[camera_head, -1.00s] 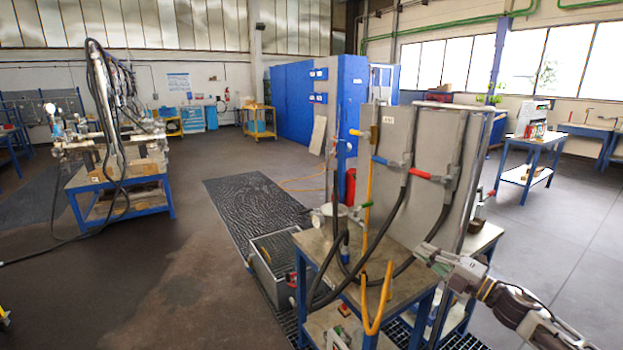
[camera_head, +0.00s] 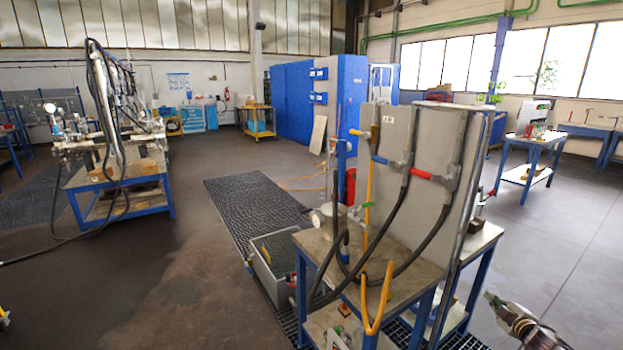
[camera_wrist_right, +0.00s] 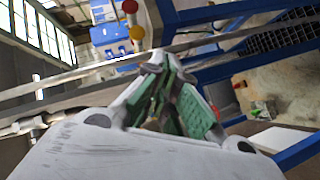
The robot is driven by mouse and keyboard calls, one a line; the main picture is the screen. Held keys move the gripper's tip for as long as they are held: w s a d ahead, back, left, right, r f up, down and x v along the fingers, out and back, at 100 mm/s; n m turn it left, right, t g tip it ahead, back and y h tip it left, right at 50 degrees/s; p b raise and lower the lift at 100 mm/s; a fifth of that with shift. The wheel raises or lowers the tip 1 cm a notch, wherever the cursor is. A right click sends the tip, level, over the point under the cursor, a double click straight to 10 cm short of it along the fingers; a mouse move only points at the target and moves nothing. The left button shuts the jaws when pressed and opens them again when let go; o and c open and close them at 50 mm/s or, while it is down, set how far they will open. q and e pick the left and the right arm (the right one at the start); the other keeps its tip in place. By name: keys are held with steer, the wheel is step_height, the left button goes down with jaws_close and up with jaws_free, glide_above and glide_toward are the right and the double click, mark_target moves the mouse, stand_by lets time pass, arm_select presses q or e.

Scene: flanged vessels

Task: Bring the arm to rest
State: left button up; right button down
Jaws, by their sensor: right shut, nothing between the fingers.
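My right gripper (camera_head: 491,298) is at the lower right of the head view, apart from the workbench and to its right. Only the gripper and a bit of my wrist show there. In the right wrist view the green-padded fingers (camera_wrist_right: 170,82) come together at their tips and hold nothing.
A blue-framed workbench (camera_head: 335,250) with a grey upright panel (camera_head: 424,160), black hoses and a yellow pipe stands left of my right gripper. A blue table (camera_head: 540,145) stands further back at right. The floor (camera_head: 565,240) between is clear.

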steer(key=s+d+f+m+g+h, duration=0.1)
steer(key=s+f+m+g, duration=0.1)
steer(key=s+f, duration=0.6)
steer(key=s+d+f+m+g+h, duration=0.1)
steer(key=s+d+f+m+g, duration=0.15)
steer(key=f, duration=0.85)
steer(key=s+f+m+g+h, duration=0.1)
steer(key=s+f+m+g, duration=0.1)
steer(key=s+f, duration=0.6)
steer(key=s+a+f+g, duration=0.2)
steer(key=s+a+f, duration=0.2)
steer(key=s+f, duration=0.6)
arm_select(q)
steer(key=shift+s, duration=0.55)
arm_select(e)
steer(key=s+a+f+g+y, duration=0.1)
steer(key=s+a+f, duration=0.5)
steer(key=s+a, duration=0.3)
steer(key=s+a+f+m+g+y, duration=0.1)
steer(key=s+a+f+g, duration=0.1)
steer(key=s+a+f, duration=0.4)
steer(key=s+a+f+m+g+y, duration=0.1)
steer(key=s+a+f, duration=0.5)
steer(key=s+a, duration=0.8)
steer(key=shift+s+f+g+y, duration=0.35)
steer(key=shift+s+g+y, duration=0.25)
steer(key=shift+s, duration=0.3)
